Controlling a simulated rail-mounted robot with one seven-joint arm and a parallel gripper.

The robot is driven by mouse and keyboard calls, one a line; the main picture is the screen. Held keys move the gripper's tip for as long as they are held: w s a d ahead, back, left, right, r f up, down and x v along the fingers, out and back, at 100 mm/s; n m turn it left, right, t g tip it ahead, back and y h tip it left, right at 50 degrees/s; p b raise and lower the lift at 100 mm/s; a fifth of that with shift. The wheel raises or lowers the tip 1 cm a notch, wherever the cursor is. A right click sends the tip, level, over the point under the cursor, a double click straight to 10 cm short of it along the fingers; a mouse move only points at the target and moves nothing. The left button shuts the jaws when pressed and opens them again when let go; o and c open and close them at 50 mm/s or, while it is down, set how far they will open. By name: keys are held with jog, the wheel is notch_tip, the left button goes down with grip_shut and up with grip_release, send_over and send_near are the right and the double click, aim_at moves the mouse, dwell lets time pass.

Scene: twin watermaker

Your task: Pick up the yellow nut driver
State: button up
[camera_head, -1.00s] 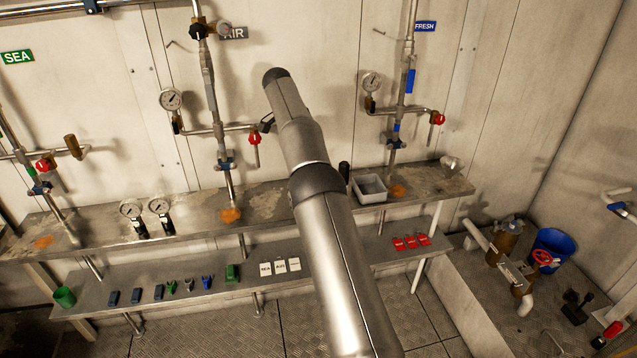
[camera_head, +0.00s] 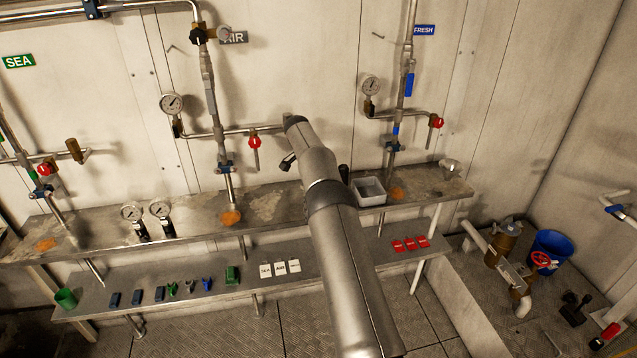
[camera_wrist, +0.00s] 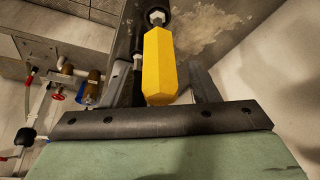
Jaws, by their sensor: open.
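The yellow nut driver (camera_wrist: 160,62) shows in the wrist view, its faceted yellow handle towards me and a dark round part at its far end. My gripper (camera_wrist: 168,70) is open, with a dark finger on each side of the handle in the picture. I cannot tell whether either finger touches it or how deep it lies between them. In the head view my own arm covers the gripper, and the nut driver does not show.
A stained metal bench (camera_head: 270,205) carries a grey bin (camera_head: 369,191) and two loose gauges (camera_head: 146,218). A lower shelf (camera_head: 330,268) holds small coloured parts and labels. Pipes with red-handled valves (camera_head: 254,142) stand along the wall behind.

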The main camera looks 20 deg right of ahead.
jog(key=shift+f, duration=0.15)
jog(key=c, duration=1)
notch_tip(320, 180, up, 7)
jog(key=shift+f+p, duration=0.1)
jog(key=shift+p, duration=0.45)
jog(key=shift+s+a+f+b, duration=0.15)
jog(key=shift+a+b, duration=0.25)
jog(key=shift+b, duration=0.8)
jog(key=s+a+b, duration=0.2)
jog(key=a+b, duration=0.2)
jog(key=a, duration=0.4)
jog(key=s+a+b, duration=0.3)
jog(key=a+b, duration=0.2)
jog(key=a, duration=0.3)
jog(key=shift+s+r, duration=0.3)
jog(key=shift+o, duration=0.3)
